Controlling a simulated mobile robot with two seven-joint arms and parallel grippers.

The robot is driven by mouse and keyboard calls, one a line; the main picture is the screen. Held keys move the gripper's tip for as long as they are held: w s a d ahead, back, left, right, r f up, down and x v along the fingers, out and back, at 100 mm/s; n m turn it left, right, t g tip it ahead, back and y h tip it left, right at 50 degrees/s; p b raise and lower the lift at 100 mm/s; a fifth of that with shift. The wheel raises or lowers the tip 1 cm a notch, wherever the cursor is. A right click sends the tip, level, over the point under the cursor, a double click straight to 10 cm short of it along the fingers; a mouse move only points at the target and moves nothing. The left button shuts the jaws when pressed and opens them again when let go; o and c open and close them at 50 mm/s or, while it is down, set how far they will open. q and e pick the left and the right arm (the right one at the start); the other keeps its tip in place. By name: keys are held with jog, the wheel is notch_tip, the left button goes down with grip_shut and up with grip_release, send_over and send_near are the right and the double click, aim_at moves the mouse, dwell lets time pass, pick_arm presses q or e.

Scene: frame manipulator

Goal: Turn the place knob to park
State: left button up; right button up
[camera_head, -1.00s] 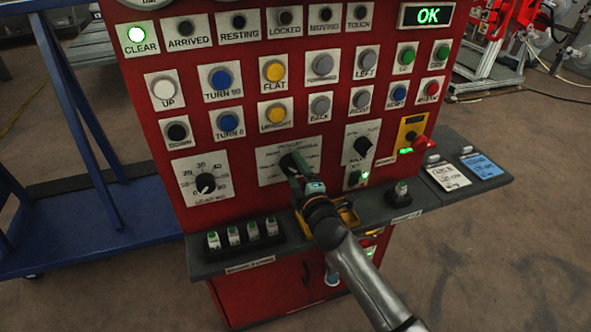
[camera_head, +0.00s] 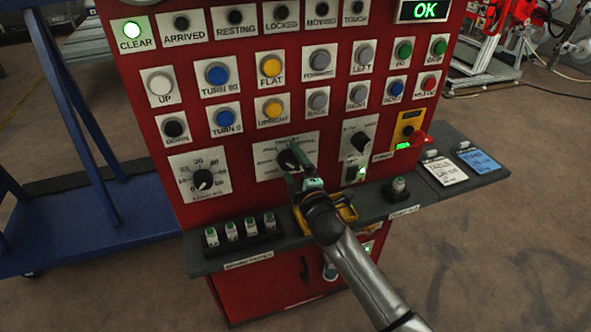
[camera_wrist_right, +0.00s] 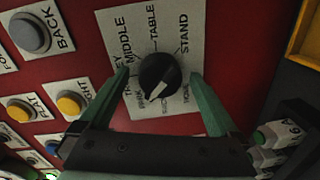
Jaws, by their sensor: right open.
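The place knob (camera_head: 288,160) is a round black knob on a white label plate (camera_head: 268,172) in the middle of the red panel. In the right wrist view the knob (camera_wrist_right: 160,74) shows a pale pointer mark on its lower half. My right gripper (camera_head: 298,178) is at the knob. In the wrist view its green fingers (camera_wrist_right: 159,84) are open, one on each side of the knob, with no clear contact. My left gripper is out of view.
Another black knob (camera_head: 360,141) sits to the right, and a load knob (camera_head: 203,179) to the left. Rows of buttons lie above. A grey ledge (camera_head: 330,226) below carries several small green-and-white pieces (camera_head: 231,231) and a yellow tray (camera_head: 345,213). A blue frame (camera_head: 90,225) stands left.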

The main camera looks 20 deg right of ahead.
jog(key=s, duration=1.2)
jog(key=shift+s+d+r, duration=0.2)
jog(key=shift+s+r, duration=0.05)
jog(key=shift+r, duration=0.1)
jog(key=s+a+f+m+g+y, duration=0.1)
jog(key=s+f+m+g, duration=0.7)
jog(key=s+f, duration=1.4)
notch_tip(320, 180, down, 3)
jog(key=a+m, duration=0.1)
jog(key=m, duration=0.4)
jog(key=shift+m+y, duration=0.4)
